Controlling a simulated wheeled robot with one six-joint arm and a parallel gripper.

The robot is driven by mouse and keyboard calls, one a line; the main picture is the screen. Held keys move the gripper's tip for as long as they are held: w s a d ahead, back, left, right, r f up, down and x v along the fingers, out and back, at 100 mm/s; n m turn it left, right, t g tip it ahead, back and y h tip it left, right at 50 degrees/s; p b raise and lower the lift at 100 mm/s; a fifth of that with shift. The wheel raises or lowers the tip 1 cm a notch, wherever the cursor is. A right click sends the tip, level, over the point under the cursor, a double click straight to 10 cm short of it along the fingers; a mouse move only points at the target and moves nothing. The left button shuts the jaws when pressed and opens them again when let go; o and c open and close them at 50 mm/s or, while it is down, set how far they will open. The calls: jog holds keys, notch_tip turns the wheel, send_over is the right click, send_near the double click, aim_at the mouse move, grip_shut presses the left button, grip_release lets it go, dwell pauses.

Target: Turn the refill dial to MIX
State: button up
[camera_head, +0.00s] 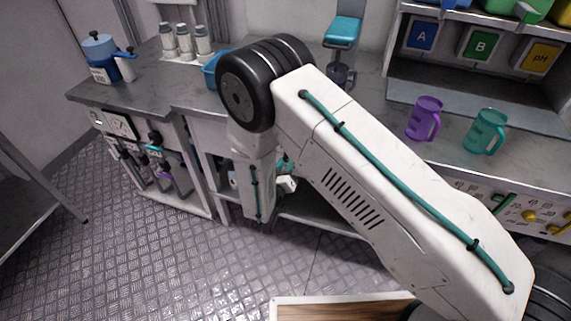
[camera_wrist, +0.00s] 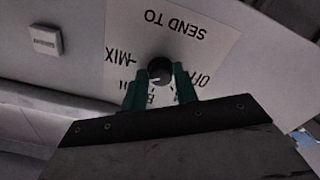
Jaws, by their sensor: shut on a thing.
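The refill dial is a small black round knob (camera_wrist: 160,69) on a white label plate (camera_wrist: 214,52) in the wrist view. The plate appears upside down, with "SEND TO" above the knob, "MIX" to its left and partly covered letters to the right and below. My gripper (camera_wrist: 159,77) has its teal fingers closed on either side of the knob. I cannot clearly tell which label the knob points at. In the head view, only a little teal of the gripper shows beside my arm, and the dial is hidden.
A pale rectangular fitting (camera_wrist: 46,40) sits left of the plate. The grey counter (camera_head: 385,154) carries a purple mug (camera_head: 422,119), a teal mug (camera_head: 482,131) and white bottles (camera_head: 185,44). A wooden-topped surface (camera_head: 340,309) stands at the front. The metal floor at left is clear.

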jog(key=shift+f+m, duration=0.1)
jog(key=shift+m, duration=2.1)
jog(key=o, duration=1)
jog(key=shift+c, duration=0.2)
